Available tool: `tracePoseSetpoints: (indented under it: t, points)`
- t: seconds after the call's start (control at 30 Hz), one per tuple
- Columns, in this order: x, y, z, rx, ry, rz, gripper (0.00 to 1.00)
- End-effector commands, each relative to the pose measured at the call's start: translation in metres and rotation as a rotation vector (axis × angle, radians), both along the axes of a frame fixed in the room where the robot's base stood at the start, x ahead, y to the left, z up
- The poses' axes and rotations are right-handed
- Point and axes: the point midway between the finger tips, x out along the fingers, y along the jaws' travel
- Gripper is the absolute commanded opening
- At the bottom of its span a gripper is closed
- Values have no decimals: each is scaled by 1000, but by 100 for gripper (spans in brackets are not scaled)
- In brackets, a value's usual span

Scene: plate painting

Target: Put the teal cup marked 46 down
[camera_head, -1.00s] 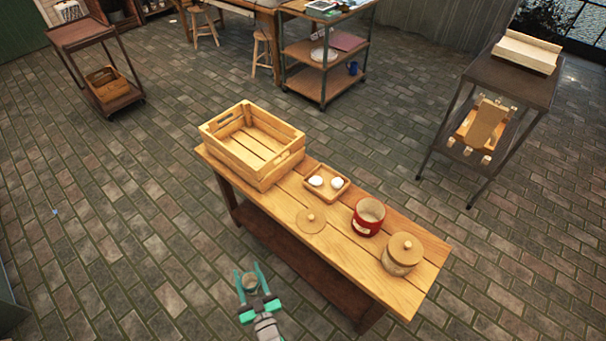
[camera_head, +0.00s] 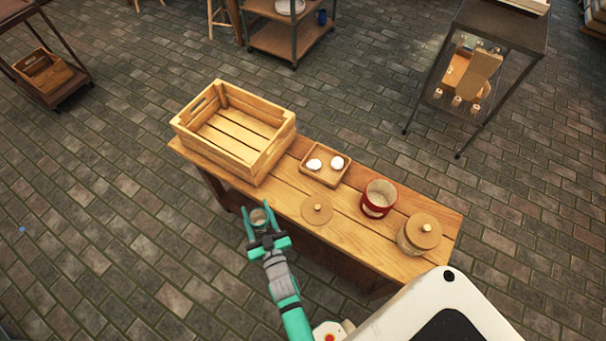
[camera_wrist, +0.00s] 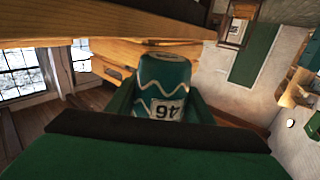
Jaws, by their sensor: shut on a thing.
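The teal cup marked 46 (camera_wrist: 165,85) has pale zigzag lines and a white label, and shows upside down in the wrist view. My gripper (camera_head: 259,217) is shut on it, with a finger on each side. In the head view the cup (camera_head: 259,216) shows as a small round rim between the teal fingers. The gripper holds it at the near long edge of the wooden table (camera_head: 372,245), close to the crate's near corner. I cannot tell its exact height against the tabletop.
On the table are an empty slatted crate (camera_head: 232,133), a small tray (camera_head: 314,174) with two white pieces, a round wooden lid (camera_head: 317,209), an open red jar (camera_head: 379,197) and a lidded jar (camera_head: 420,233). Bare tabletop lies between crate and lid.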

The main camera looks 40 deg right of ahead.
Motion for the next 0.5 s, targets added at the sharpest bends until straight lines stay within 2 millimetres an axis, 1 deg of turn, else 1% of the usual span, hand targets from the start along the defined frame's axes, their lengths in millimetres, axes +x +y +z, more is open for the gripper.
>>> tracePoseSetpoints:
  t: [0.03, 0.1, 0.2, 0.3, 0.4, 0.5]
  points:
    - [-13, -22, 19, -2, -3, -50, 19]
    - [-30, -48, 41, -3, -2, -110, 19]
    - [-53, -79, 71, -5, -1, -187, 19]
    - [-75, -102, 97, -8, -1, -251, 19]
    - [-91, -116, 114, -8, 1, -294, 19]
    - [-100, -124, 124, -9, 0, -319, 19]
